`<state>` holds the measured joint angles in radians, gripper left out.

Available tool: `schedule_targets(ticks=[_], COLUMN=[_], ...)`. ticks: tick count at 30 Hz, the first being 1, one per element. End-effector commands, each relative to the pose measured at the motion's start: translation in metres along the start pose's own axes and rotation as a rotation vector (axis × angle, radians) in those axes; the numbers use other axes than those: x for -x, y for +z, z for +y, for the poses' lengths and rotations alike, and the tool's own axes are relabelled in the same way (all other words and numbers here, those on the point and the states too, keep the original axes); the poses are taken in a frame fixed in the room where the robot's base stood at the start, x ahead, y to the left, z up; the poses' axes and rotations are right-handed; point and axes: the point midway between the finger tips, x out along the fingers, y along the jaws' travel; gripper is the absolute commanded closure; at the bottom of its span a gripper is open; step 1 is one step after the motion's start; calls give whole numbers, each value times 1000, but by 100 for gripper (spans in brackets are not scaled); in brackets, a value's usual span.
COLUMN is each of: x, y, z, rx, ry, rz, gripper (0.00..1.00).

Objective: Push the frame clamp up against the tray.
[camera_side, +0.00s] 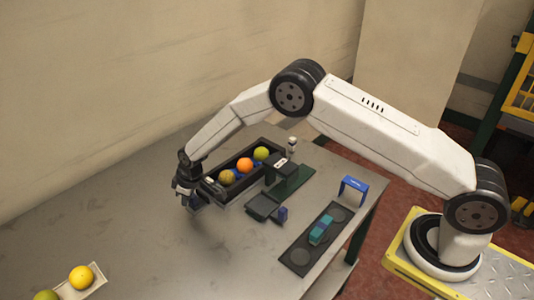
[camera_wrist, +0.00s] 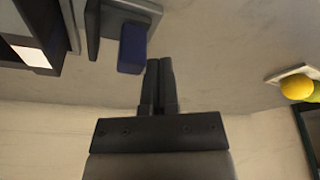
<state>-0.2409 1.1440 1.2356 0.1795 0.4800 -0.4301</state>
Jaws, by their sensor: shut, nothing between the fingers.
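The dark tray (camera_side: 222,198) is a long open box on the grey table with several round fruits in a row. What I take for the frame clamp, a grey piece with a blue block (camera_wrist: 133,48), lies close to the tray's end in the wrist view. My gripper (camera_side: 189,206) is low at the tray's left end. Its fingers are together and empty in the wrist view (camera_wrist: 159,63), just beside the blue block. I cannot tell whether they touch it.
A green fixture (camera_side: 296,183) and a dark plate with a blue knob (camera_side: 283,214) stand right of the tray. A dark mat (camera_side: 297,262) holds a teal block (camera_side: 321,230); a blue arch (camera_side: 354,187) is behind. A pale tray (camera_side: 96,287) with fruit is front left. The table between is clear.

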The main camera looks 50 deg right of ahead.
Motion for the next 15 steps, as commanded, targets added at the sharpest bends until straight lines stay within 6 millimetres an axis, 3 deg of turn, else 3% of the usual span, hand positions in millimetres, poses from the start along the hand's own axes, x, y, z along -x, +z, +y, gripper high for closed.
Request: schedule_targets(ticks=[15], x=[2], y=[6], z=[10], rx=[-2], ry=[0], rz=[-2], gripper=[100])
